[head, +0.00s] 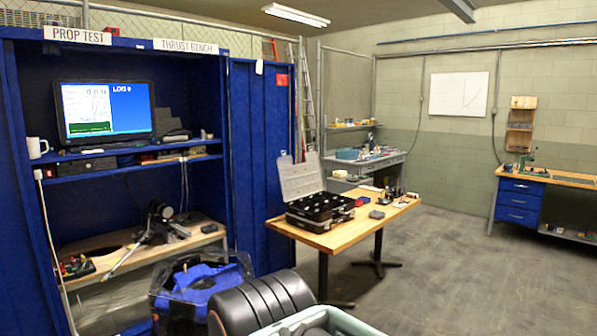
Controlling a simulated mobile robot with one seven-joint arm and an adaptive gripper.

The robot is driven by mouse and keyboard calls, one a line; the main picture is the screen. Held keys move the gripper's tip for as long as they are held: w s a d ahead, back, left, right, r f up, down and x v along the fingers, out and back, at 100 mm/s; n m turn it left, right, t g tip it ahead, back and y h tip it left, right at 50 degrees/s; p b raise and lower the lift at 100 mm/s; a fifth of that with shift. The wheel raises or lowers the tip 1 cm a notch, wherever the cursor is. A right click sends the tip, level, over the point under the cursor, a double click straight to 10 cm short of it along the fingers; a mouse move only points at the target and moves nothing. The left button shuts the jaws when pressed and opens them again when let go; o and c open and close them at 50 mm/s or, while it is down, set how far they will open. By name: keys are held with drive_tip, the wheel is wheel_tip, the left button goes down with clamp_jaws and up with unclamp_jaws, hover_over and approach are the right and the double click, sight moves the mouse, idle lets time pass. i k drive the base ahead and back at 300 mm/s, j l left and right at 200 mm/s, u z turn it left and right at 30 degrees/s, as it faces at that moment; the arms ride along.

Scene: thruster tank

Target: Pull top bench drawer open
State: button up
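A workbench with a wooden top (567,180) stands against the back wall at the far right of the head view. A blue drawer unit hangs under its left end. Its top drawer (521,187) looks closed, flush with the drawers below (516,215). The drawers have small light handles, too small to make out well. The right edge of the bench is cut off by the picture. My gripper is not in view.
A wooden table (342,236) with an open black case (320,211) stands mid-view. A blue cabinet (110,200) with shelves and a monitor fills the left. A pale green tub (345,322) is at the bottom. Grey floor (450,270) lies clear between the table and bench.

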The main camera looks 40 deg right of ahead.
sight(523, 182)
drive_tip(key=z, duration=2.45)
drive_tip(key=i, duration=6.4)
drive_tip(key=l, duration=0.1)
